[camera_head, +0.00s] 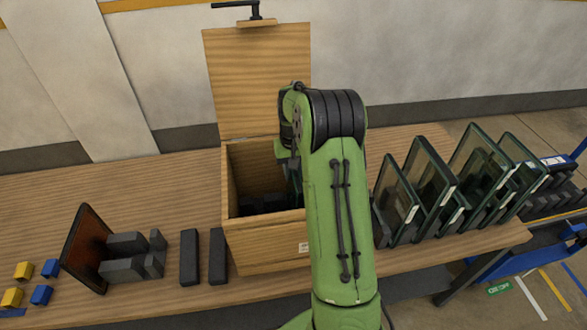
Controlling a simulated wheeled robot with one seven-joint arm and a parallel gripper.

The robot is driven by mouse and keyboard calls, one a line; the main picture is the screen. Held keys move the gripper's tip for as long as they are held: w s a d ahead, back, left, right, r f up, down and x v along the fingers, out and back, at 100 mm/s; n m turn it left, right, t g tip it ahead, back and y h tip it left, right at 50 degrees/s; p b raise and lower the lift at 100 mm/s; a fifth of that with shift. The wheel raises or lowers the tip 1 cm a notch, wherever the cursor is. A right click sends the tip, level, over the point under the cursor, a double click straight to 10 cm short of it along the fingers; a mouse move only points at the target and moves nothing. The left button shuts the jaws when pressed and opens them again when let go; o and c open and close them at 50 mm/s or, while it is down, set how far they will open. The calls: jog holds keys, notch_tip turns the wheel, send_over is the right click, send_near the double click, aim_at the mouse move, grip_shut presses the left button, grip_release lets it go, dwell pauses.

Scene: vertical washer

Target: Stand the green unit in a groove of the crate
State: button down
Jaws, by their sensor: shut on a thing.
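The crate (232,205) is a wooden box on the table, its hinged lid (258,80) raised upright at the back. Dark grooved blocks (258,203) line its floor. My green arm reaches over the crate's right part and hides much of it. My gripper (286,162) shows only as a grey sliver at the arm's left edge, low at the crate opening; its fingertips are hidden. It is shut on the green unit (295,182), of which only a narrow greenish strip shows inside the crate. Whether the unit sits in a groove cannot be seen.
Several dark-framed glass panes (430,172) stand in racks at right. A reddish-brown panel (86,243) stands in dark blocks (125,268) at left. Two dark bars (189,257) lie beside the crate. Small yellow and blue blocks (42,294) lie far left. The table behind the reddish panel is clear.

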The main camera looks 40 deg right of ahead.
jog(key=shift+f+b, duration=2.2)
jog(key=shift+f, duration=1.05)
jog(key=c, duration=0.8)
grip_release()
notch_tip(320, 180, up, 16)
jog(key=shift+f+p, duration=0.1)
jog(key=shift+p, duration=0.85)
